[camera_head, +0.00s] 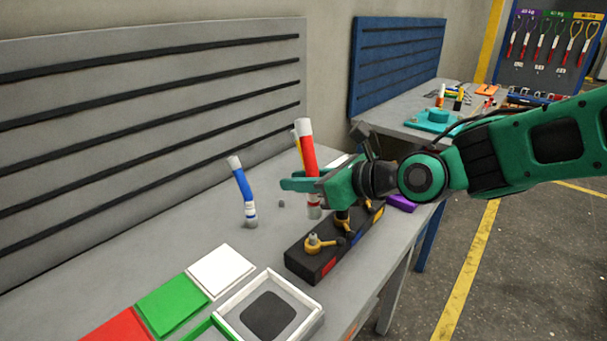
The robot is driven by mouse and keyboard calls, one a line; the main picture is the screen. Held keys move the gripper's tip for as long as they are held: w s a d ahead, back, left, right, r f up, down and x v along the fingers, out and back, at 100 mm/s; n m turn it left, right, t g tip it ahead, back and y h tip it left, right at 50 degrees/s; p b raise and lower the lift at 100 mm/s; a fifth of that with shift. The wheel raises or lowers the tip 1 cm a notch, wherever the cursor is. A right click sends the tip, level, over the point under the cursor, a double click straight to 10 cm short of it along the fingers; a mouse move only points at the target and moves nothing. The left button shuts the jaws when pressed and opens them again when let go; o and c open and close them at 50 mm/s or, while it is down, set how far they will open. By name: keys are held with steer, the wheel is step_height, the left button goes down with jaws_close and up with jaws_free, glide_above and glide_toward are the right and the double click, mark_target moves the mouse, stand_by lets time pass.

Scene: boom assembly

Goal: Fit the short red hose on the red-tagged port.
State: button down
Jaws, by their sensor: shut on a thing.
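The red hose (309,157) stands nearly upright, tilted slightly, with a white top end and a white, red-banded lower end. My gripper (302,184) is shut on it around its lower half. The lower end shows just below the fingers, behind the black manifold block (300,261); I cannot tell whether it touches the table. The red tag (328,268) is on the block's near end. The brass-coloured port (316,244) nearest that tag is uncovered, in front of and below my gripper. My gripper and wrist partly hide the block's far ports.
A blue hose (241,184) stands on the grey bench to the left. A yellow hose (297,144) is mostly hidden behind the red one. A white-rimmed tray (312,321) and white, green and red plates lie in front. A purple piece (401,203) lies beyond the block.

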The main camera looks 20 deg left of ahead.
steer(key=shift+f, duration=1.8)
steer(key=shift+s+d, duration=0.1)
steer(key=shift+s, duration=0.1)
steer(key=shift+f, duration=1.5)
stand_by(0.9)
steer(key=c, duration=1.5)
jaws_free()
steer(key=shift+d, duration=0.1)
